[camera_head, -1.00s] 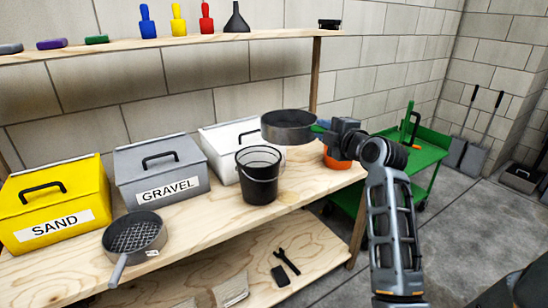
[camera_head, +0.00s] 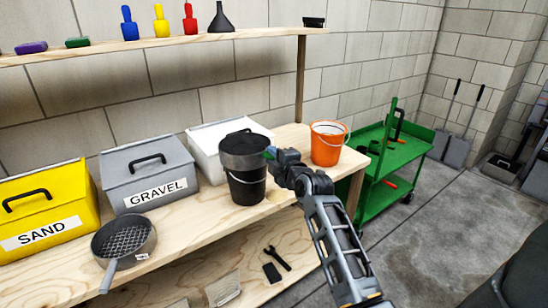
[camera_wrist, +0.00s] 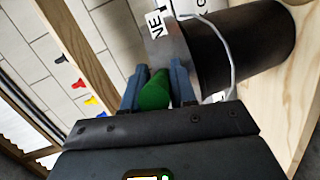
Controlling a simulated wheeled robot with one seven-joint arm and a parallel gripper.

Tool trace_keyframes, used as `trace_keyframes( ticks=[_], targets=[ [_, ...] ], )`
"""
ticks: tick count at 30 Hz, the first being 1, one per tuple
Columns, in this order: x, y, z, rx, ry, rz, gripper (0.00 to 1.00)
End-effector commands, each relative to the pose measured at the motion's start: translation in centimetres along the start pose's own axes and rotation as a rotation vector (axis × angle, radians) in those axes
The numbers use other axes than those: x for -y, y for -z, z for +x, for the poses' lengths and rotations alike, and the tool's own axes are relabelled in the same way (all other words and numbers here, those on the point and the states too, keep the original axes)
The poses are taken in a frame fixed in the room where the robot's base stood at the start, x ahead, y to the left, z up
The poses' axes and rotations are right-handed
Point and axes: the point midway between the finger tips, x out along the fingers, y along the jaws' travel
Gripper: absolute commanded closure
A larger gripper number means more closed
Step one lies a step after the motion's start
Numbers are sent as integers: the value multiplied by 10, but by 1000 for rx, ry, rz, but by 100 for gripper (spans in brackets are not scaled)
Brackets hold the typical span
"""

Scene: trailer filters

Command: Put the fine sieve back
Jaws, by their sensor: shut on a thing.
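The fine sieve is a dark round pan (camera_head: 245,150) with a green handle. In the head view it sits at the mouth of the black bucket (camera_head: 246,187), covering its top; I cannot tell whether it rests on the rim. My gripper (camera_head: 272,154) is to the right of the sieve. In the wrist view my gripper (camera_wrist: 157,80) is shut on the green handle (camera_wrist: 154,92). A white label with partly visible letters is on the sieve's grey side (camera_wrist: 176,55). The black bucket (camera_wrist: 255,45) is right behind it. The inside of the bucket is hidden.
Another sieve (camera_head: 124,237) with a grey handle lies front left on the wooden bench. Yellow SAND (camera_head: 45,210), grey GRAVEL (camera_head: 150,175) and white (camera_head: 205,150) bins stand behind. An orange bucket (camera_head: 328,143) stands right; a green cart (camera_head: 400,160) is beyond.

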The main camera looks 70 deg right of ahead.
Motion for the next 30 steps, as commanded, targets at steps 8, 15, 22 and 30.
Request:
trace_keyframes(
  ticks=[8, 15, 22, 30],
  targets=[
    [2, 0, 0, 0, 4, -1, 62],
    [1, 0, 0, 0, 3, -1, 48],
    [5, -1, 0, 1, 5, -1, 48],
    [11, -3, -42, -1, 4, -4, 48]
  ],
)
